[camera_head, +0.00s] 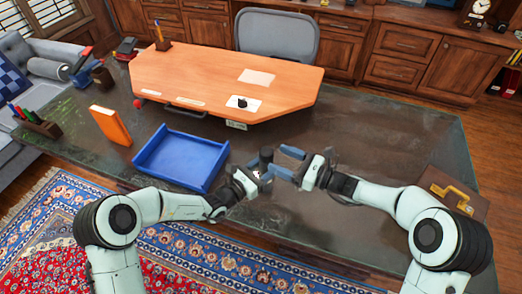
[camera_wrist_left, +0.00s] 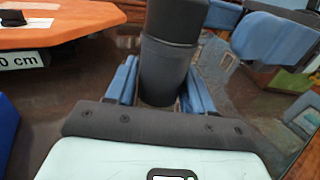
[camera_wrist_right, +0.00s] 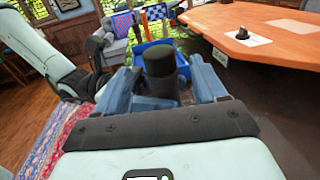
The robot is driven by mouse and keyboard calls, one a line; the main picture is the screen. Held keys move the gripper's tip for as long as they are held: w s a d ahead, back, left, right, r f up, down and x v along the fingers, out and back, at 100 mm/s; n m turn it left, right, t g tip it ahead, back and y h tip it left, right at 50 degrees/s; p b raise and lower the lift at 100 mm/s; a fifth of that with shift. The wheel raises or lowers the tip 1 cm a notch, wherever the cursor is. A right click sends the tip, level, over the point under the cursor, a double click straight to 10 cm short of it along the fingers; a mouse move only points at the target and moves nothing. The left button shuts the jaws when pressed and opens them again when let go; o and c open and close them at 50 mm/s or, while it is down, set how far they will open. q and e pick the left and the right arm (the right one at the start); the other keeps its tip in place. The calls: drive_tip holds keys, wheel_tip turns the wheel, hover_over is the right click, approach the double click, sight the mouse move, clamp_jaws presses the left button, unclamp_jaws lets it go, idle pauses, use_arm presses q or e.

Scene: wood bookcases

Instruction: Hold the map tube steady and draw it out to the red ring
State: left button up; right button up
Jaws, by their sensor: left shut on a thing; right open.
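In the right wrist view, the tube's top (camera_wrist_right: 160,62) shows between the open fingers, with a gap on each side. In the left wrist view, a right finger (camera_wrist_left: 275,38) shows beside the upper part. No red ring is visible on the tube.
A blue tray (camera_head: 182,158) lies left of my left gripper. A wooden board (camera_head: 215,85) with labels and a black knob lies behind the grippers. An orange book (camera_head: 111,126) stands at left, and a brown case (camera_head: 452,190) lies at right.

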sight(261, 151)
drive_tip(key=x, duration=0.7)
drive_tip(key=shift+a, duration=0.25)
clamp_jaws()
wheel_tip(261, 151, up, 9)
drive_tip(key=shift+r, duration=0.1)
unclamp_jaws()
drive_tip(key=shift+d, duration=0.15)
